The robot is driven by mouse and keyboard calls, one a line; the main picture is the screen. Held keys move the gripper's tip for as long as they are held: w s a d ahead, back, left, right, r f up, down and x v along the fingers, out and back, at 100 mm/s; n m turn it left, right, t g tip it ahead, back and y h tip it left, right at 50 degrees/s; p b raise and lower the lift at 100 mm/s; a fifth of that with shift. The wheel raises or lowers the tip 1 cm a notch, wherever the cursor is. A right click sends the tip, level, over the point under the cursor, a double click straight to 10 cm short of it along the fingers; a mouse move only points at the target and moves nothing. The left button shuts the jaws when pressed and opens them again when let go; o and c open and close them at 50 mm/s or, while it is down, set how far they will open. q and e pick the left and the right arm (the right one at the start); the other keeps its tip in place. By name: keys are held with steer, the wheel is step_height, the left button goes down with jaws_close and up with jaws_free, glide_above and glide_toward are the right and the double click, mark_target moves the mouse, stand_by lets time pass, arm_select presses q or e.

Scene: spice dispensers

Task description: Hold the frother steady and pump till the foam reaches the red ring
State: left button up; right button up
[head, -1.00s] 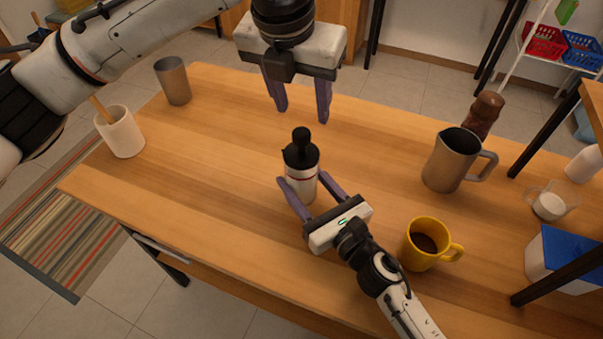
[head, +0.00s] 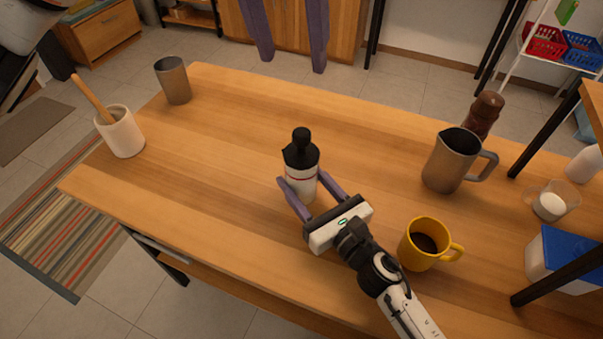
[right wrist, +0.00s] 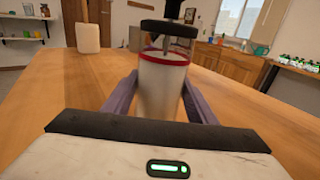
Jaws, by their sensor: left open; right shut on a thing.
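The frother (head: 301,187) stands upright near the middle of the table, with a white body, a red ring, a black lid and a black pump knob (head: 301,135). My right gripper (head: 306,190) is shut around its body from the front right. In the right wrist view the frother (right wrist: 162,90) is white up to about the red ring (right wrist: 165,58), with thin rods under the black lid. I cannot tell the exact foam level. My left gripper (head: 292,62) is open and empty, high beyond the table's far edge; only its fingers show.
A yellow mug (head: 425,245) with dark liquid stands close to my right gripper. A metal pitcher (head: 448,165) and a brown mill (head: 484,115) stand to the right. A metal cup (head: 173,80) and a white crock (head: 122,133) stand at left. The table behind the frother is clear.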

steer(key=o, duration=1.3)
steer(key=shift+o, duration=0.2)
